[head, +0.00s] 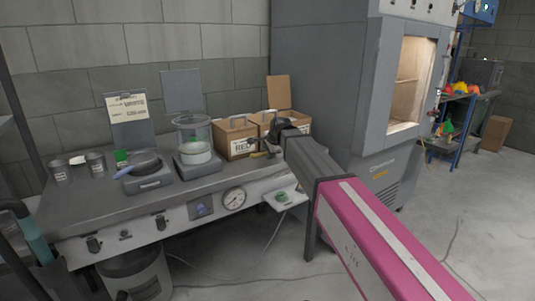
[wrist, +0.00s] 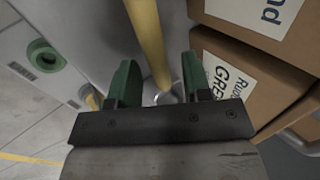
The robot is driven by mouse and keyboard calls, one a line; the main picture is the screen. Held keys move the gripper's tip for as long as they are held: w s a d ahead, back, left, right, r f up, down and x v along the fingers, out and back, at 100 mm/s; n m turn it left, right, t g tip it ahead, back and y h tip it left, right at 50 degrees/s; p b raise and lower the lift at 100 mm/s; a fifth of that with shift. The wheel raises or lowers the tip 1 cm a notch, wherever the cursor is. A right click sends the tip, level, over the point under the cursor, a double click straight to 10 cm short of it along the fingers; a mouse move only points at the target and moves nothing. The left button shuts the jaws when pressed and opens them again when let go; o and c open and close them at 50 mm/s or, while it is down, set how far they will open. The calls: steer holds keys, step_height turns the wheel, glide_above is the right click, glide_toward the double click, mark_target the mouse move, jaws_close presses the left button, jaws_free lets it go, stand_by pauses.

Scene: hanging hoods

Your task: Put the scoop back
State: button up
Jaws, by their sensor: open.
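A yellow rod-like handle (wrist: 147,35), which looks like the scoop's, runs down from the top of the wrist view between my gripper's fingers to a grey metal end (wrist: 166,98). My gripper (wrist: 160,84) is open, its green fingers on either side of the handle with gaps visible. In the head view my gripper (head: 272,137) is at the bench's right end, by the cardboard boxes. A small yellowish piece (head: 258,155) shows beside it there. The scoop's far end is hidden behind the gripper.
Cardboard boxes (head: 236,140) with labels stand close to my gripper; one label begins "GRE" in the wrist view (wrist: 228,78). On the bench (head: 85,212) are a scale with a pan (head: 141,161), a glass beaker (head: 193,137) and two metal cups (head: 95,163). A grey cabinet (head: 325,75) stands right.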

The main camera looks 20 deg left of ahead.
steer(key=v, duration=1.1)
steer(key=s+d+f+n+g+h, duration=0.1)
steer(key=s+d+f+n+h, duration=0.1)
steer(key=d+f, duration=0.9)
steer(key=s+d+f+n+g+h, duration=0.1)
steer(key=d+f+n, duration=0.1)
steer(key=d+f, duration=0.85)
steer(key=s+d+f+n+g, duration=0.1)
steer(key=s+d+f, duration=0.4)
steer(key=d, duration=0.2)
steer(key=s+d+f+n+g+h, duration=0.1)
steer(key=s+d+f+n, duration=0.1)
steer(key=s+d+f, duration=0.3)
steer(key=s+d+f+n+h, duration=0.1)
steer(key=s+d+f, duration=0.3)
steer(key=d, duration=0.7)
steer(key=shift+s+f+n+g, duration=0.4)
steer(key=shift+s, duration=0.5)
steer(key=shift+w+d, duration=0.1)
steer(key=shift+d, duration=0.05)
